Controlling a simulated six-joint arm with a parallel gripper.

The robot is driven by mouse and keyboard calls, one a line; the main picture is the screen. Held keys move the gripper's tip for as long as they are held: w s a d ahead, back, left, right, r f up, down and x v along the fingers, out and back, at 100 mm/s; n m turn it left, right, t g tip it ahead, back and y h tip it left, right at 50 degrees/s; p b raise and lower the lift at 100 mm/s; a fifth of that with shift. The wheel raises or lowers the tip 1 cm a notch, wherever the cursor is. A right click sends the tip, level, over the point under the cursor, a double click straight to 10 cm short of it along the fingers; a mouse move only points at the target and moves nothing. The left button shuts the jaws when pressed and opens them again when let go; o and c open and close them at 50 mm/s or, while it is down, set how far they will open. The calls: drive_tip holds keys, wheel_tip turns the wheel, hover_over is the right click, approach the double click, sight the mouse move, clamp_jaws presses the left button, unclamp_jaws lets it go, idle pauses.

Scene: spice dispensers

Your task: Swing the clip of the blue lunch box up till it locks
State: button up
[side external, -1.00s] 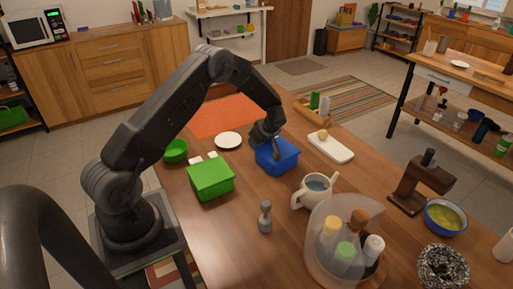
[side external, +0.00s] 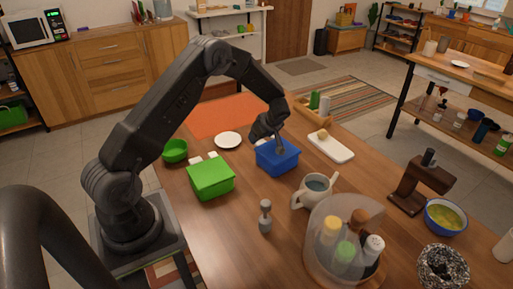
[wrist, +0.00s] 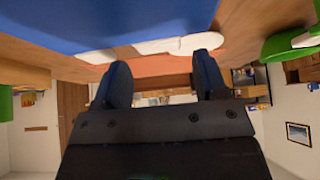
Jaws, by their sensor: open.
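The blue lunch box (side external: 277,161) stands on the wooden table, its lid looking flat on top. In the wrist view its blue side (wrist: 100,20) fills the top of the picture. A white clip (wrist: 180,46) juts out from beneath that side, close to my fingertips; another white piece (wrist: 105,56) lies to its left. The clip is hidden in the side view. My gripper (wrist: 160,68) is open, its two fingers apart with nothing seen between them. In the side view my gripper (side external: 274,138) is at the box's far edge.
A green lunch box (side external: 211,180) with white clips stands to the left. A white plate (side external: 228,139) lies behind, a white board (side external: 331,146) to the right, a mug (side external: 314,190) in front right.

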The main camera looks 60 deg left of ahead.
sight(264, 144)
drive_tip(key=shift+a+r+v, duration=0.1)
drive_tip(key=shift+a+v, duration=0.05)
drive_tip(key=shift+v, duration=0.7)
drive_tip(key=shift+a+r+v, duration=0.1)
drive_tip(key=shift+a+v, duration=0.05)
drive_tip(key=shift+v, duration=0.7)
drive_tip(key=shift+a+r+v, duration=0.1)
drive_tip(key=shift+a+v, duration=0.05)
drive_tip(key=shift+v, duration=0.7)
drive_tip(key=shift+s+d+r, duration=0.1)
drive_tip(key=shift+d+r, duration=0.05)
drive_tip(key=shift+r, duration=0.1)
drive_tip(key=s+d+r+m+t+h, duration=0.1)
drive_tip(key=s+d+r+m+t, duration=0.1)
drive_tip(key=s+d+r+m, duration=0.45)
drive_tip(key=s+d+r+m+t+h, duration=0.1)
drive_tip(key=s+d+r+m+h, duration=0.15)
drive_tip(key=d+r, duration=0.75)
drive_tip(key=s+d+r+m+t+h, duration=0.1)
drive_tip(key=s+d+m, duration=0.3)
drive_tip(key=s, duration=0.5)
drive_tip(key=s+d+r+m+t+h, duration=0.2)
drive_tip(key=s+d+r+m, duration=0.2)
drive_tip(key=s, duration=0.5)
drive_tip(key=shift+s+d+r+m, duration=0.2)
drive_tip(key=shift+d+m, duration=0.4)
drive_tip(key=shift+m, duration=0.5)
